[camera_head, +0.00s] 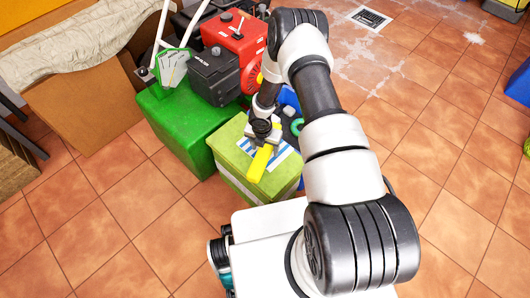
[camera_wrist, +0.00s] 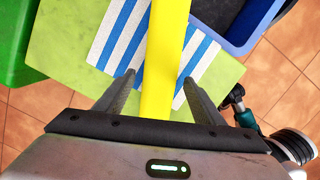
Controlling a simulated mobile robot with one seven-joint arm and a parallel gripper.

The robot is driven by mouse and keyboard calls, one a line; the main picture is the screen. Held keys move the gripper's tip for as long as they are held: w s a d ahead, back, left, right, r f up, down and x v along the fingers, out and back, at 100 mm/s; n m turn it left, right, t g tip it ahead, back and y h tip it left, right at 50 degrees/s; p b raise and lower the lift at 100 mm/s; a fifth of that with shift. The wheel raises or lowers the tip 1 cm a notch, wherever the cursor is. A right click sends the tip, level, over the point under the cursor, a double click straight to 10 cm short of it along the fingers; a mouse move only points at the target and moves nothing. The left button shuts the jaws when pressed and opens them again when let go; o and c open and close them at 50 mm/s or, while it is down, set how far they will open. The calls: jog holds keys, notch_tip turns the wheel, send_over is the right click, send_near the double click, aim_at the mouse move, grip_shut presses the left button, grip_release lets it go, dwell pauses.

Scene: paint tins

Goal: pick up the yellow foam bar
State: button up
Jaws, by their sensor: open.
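The yellow foam bar (camera_head: 260,164) lies on a blue-and-white striped cloth (camera_head: 282,150) on top of a lime-green box (camera_head: 230,146). My gripper (camera_head: 264,142) is over the far end of the bar, pointing down. In the wrist view my gripper (camera_wrist: 160,82) is open, with one finger on each side of the yellow foam bar (camera_wrist: 164,60). Small gaps show between the fingers and the bar. The bar runs from the top edge down under the gripper body, which hides its near end. Whether the fingers reach the bar's height is hard to tell.
A blue container (camera_wrist: 243,35) is beside the top right of the box. Tiled floor (camera_head: 440,170) is open to the right.

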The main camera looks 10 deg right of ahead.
jog(key=shift+w+f, duration=0.1)
jog(key=shift+f, duration=0.8)
